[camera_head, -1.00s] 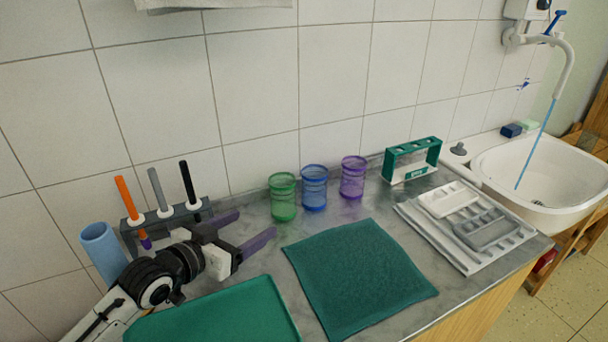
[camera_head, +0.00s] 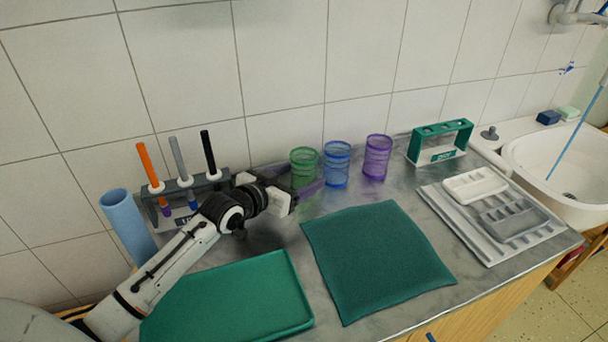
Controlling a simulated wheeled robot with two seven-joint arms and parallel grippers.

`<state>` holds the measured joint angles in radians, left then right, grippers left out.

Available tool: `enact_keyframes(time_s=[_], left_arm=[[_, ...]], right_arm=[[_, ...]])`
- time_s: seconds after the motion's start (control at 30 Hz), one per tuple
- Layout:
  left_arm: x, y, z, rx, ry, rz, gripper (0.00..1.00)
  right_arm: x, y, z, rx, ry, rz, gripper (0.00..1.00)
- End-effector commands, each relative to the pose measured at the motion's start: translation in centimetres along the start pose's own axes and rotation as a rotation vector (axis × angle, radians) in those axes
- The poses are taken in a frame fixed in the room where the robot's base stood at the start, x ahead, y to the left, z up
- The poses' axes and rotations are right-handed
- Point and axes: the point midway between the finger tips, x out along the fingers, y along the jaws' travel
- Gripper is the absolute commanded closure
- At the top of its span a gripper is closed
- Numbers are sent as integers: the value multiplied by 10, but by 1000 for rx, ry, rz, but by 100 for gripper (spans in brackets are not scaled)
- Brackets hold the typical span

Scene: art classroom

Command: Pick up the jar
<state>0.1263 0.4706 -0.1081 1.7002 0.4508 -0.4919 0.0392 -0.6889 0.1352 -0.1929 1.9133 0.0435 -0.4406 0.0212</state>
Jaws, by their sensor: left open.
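Three translucent ribbed jars stand upright in a row near the wall: a green jar (camera_head: 304,160), a blue jar (camera_head: 337,163) and a purple jar (camera_head: 377,157). My left gripper (camera_head: 303,178) is open at the green jar. One purple-grey finger passes in front of the jar's lower part, and the other reaches toward its left or far side, partly hidden. I cannot tell whether either finger touches the jar. The near fingertip ends close to the blue jar. My right gripper is out of view.
A rack with pens (camera_head: 180,185) and a light blue cylinder (camera_head: 128,225) stand left, close to my arm. A green tray (camera_head: 235,300) and a dark green mat (camera_head: 375,260) lie in front. A green holder (camera_head: 440,142), grey trays (camera_head: 500,215) and a sink (camera_head: 560,165) are right.

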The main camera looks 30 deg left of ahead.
Motion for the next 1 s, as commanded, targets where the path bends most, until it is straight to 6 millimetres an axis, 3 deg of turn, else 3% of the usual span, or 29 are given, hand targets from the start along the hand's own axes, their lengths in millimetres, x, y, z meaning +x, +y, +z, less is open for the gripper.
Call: enact_keyframes(time_s=[0.27,0.53,0.83,1.0], left_arm=[[4,0,0,1,0,1,29],[4,0,0,1,0,0,74],[2,0,-6,2,3,0,74],[-6,0,-34,4,6,-1,74]], right_arm=[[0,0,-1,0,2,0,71],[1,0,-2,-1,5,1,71],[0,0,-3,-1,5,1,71],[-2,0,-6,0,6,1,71]])
